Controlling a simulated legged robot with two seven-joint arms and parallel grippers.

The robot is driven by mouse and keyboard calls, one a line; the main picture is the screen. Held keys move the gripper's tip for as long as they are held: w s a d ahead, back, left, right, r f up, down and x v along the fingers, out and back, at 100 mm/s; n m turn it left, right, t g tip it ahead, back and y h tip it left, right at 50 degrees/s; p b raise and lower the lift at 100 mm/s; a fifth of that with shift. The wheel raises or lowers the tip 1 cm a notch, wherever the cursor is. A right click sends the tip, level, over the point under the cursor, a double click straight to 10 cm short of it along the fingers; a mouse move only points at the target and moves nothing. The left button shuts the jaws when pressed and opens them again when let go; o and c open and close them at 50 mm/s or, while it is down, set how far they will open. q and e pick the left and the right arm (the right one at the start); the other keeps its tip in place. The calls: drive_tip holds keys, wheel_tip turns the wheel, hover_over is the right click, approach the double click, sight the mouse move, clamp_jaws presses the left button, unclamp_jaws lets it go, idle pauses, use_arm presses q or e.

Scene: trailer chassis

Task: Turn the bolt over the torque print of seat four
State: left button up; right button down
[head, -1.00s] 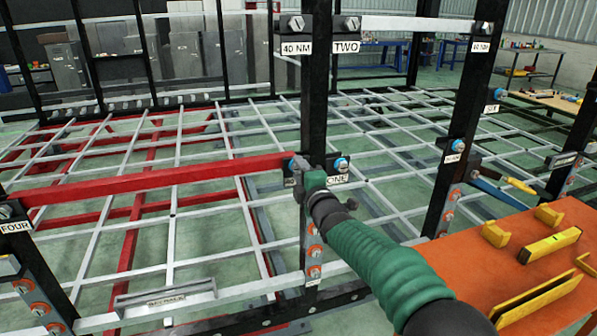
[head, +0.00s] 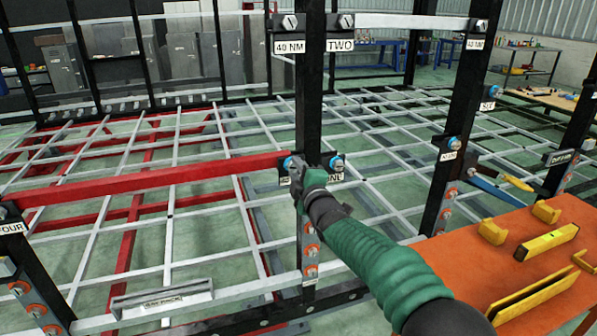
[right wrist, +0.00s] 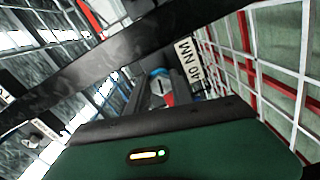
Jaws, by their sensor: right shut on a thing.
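The sign FOUR (head: 12,228) is at the left edge of the head view, at one end of a red beam (head: 150,180). The beam's other end meets the middle black post (head: 312,100). There a bolt with a blue collar (head: 288,162) sits above a small print that my right gripper (head: 298,180) partly covers. In the right wrist view the print reads 40 NM (right wrist: 189,62), and the bolt (right wrist: 158,84) is between the fingers of my right gripper (right wrist: 152,92). That gripper is shut on the bolt. My left gripper is out of view.
A second blue-collared bolt (head: 337,163) is close by, above the partly covered sign ONE (head: 332,178). An orange table (head: 470,270) with yellow parts is at the right. A grey tray (head: 162,297) lies at lower left.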

drive_tip(key=m, duration=0.5)
drive_tip(key=shift+a+f, duration=0.15)
drive_tip(key=shift+a, duration=0.25)
drive_tip(key=m, duration=0.6)
drive_tip(key=shift+m+b, duration=0.3)
drive_tip(key=shift+b, duration=0.05)
drive_tip(key=m, duration=0.5)
drive_tip(key=shift+r+m+b, duration=0.3)
drive_tip(key=shift+b, duration=0.1)
drive_tip(key=m+b, duration=0.1)
drive_tip(key=m, duration=0.3)
drive_tip(key=shift+w+d+m, duration=0.1)
drive_tip(key=shift+m, duration=0.2)
drive_tip(key=m+b, duration=0.2)
drive_tip(key=m, duration=0.4)
drive_tip(key=shift+f+b, duration=0.1)
drive_tip(key=shift+b, duration=0.25)
drive_tip(key=m+b, duration=0.2)
drive_tip(key=m, duration=0.3)
drive_tip(key=shift+f+m, duration=0.1)
drive_tip(key=shift+m, duration=0.3)
drive_tip(key=m+b, duration=0.1)
drive_tip(key=m, duration=0.2)
drive_tip(key=m+b, duration=0.1)
drive_tip(key=m, duration=0.2)
drive_tip(key=shift+d+f, duration=0.1)
drive_tip(key=shift+f, duration=0.1)
drive_tip(key=m+b, duration=0.1)
drive_tip(key=m, duration=0.4)
drive_tip(key=shift+m, duration=0.3)
